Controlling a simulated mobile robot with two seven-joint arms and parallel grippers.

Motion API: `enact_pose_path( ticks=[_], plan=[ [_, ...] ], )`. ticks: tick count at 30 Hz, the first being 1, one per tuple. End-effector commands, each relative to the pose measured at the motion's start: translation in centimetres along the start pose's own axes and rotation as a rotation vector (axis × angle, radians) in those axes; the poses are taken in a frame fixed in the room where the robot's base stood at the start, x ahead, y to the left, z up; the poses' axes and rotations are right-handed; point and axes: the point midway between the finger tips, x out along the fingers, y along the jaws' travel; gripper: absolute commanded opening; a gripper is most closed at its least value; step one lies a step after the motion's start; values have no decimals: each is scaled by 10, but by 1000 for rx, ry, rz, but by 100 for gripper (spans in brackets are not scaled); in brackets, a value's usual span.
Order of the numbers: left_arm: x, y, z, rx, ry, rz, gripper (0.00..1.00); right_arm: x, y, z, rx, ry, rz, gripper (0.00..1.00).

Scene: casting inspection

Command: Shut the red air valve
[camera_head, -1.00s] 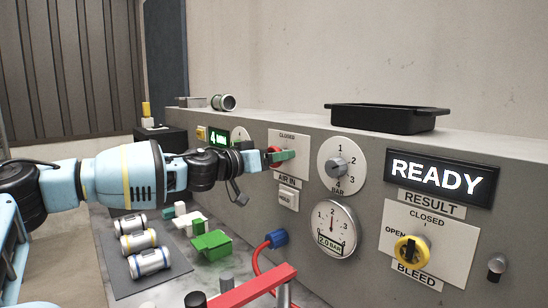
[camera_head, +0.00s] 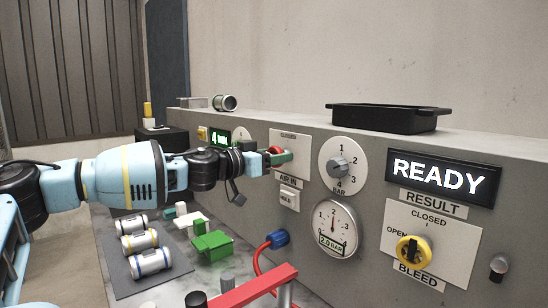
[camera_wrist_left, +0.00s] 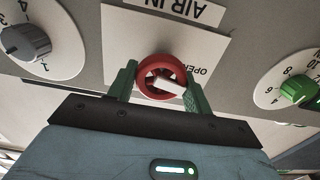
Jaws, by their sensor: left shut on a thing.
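The red air valve (camera_wrist_left: 153,67) is a round red knob with a white pointer bar, on a white plate above the AIR IN label. In the left wrist view, which is upside down, the bar points right and slightly down, on the side of the OPEN label. My left gripper (camera_wrist_left: 160,88) is shut on the knob, a green finger on each side. In the head view the left gripper (camera_head: 278,157) reaches the valve plate (camera_head: 289,140) from the left and hides most of the knob. My right gripper is not in view.
The panel also holds a pressure knob (camera_head: 341,167), a gauge (camera_head: 333,227), a READY display (camera_head: 440,178) and a yellow bleed valve (camera_head: 412,252). A black tray (camera_head: 385,118) sits on top. A red bar (camera_head: 245,291), green parts (camera_head: 212,244) and several cylinders lie below.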

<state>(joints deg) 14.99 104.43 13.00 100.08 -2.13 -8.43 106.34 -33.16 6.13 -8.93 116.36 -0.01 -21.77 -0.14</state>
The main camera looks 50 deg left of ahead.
Motion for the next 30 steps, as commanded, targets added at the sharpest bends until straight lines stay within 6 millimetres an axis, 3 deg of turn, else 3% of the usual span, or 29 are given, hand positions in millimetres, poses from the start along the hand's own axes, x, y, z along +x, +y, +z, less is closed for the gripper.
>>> enact_pose_path(
  ticks=[30],
  plan=[
    [0, 4, 2, 960, 0, 0, 27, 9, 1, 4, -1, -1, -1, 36]
  ],
)
